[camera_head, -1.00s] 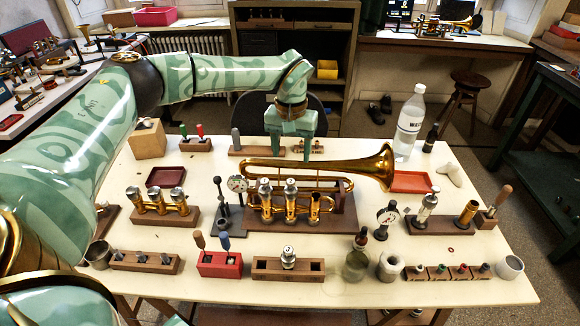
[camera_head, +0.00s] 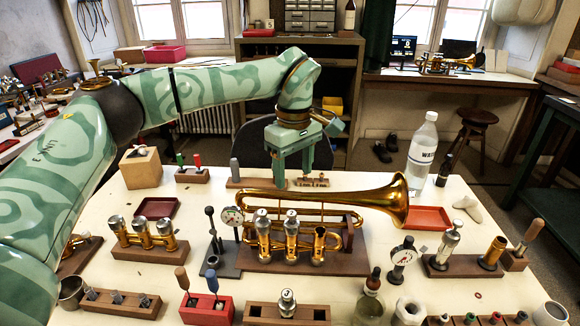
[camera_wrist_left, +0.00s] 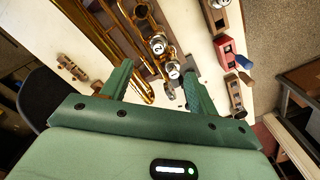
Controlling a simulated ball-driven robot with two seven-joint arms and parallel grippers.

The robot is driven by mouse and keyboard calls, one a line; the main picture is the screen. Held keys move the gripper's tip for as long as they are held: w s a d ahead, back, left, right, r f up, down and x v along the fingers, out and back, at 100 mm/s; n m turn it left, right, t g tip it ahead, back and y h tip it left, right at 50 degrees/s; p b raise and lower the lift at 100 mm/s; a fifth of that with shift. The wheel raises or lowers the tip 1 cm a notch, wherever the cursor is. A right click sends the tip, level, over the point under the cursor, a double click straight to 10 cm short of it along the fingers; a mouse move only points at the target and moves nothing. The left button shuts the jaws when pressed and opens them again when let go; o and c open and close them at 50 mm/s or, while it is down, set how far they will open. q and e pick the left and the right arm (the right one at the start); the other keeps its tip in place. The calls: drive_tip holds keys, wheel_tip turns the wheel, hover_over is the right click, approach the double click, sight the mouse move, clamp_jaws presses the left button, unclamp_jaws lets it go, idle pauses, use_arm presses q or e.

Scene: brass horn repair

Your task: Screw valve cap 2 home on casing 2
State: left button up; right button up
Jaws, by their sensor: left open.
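The brass horn (camera_head: 390,205) lies on a wooden stand, bell to the right. Its three valve casings stand upright in front. Casing 2 (camera_head: 291,243), the middle one, carries a silver cap marked 2 (camera_head: 291,217); I cannot tell how far it is screwed down. The cap also shows in the left wrist view (camera_wrist_left: 157,45). Casing 1 (camera_head: 263,240), to its left, is also capped. Casing 3 (camera_head: 320,245) has an open top. My left gripper (camera_head: 293,178) is open and empty, fingers pointing down, behind and above the horn. My right gripper is not in view.
A cap marked 3 (camera_head: 287,302) stands in a wooden holder in front. A dial gauge (camera_head: 232,217) stands left of the casings, another (camera_head: 402,257) right. A water bottle (camera_head: 422,155) stands at the back right. A red tool block (camera_head: 207,308) is front left.

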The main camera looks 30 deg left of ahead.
sight(292, 214)
use_arm(q)
wheel_tip(292, 214, down, 16)
drive_tip(key=b, duration=0.5)
drive_tip(key=shift+w+r, duration=0.1)
drive_tip(key=shift+r, duration=0.15)
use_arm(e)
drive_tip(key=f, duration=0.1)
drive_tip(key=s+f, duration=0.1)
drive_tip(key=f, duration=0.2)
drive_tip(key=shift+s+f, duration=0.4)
use_arm(q)
drive_tip(key=c, duration=1.2)
drive_tip(key=shift+r+m+p, duration=0.2)
drive_tip(key=shift+m+p, duration=0.6)
drive_tip(key=shift+m, duration=0.1)
drive_tip(key=shift+a+m+p, duration=0.1)
drive_tip(key=shift+m+p, duration=0.5)
drive_tip(key=shift+m, duration=0.5)
drive_tip(key=shift+f+m, duration=0.15)
drive_tip(key=shift+m, duration=0.45)
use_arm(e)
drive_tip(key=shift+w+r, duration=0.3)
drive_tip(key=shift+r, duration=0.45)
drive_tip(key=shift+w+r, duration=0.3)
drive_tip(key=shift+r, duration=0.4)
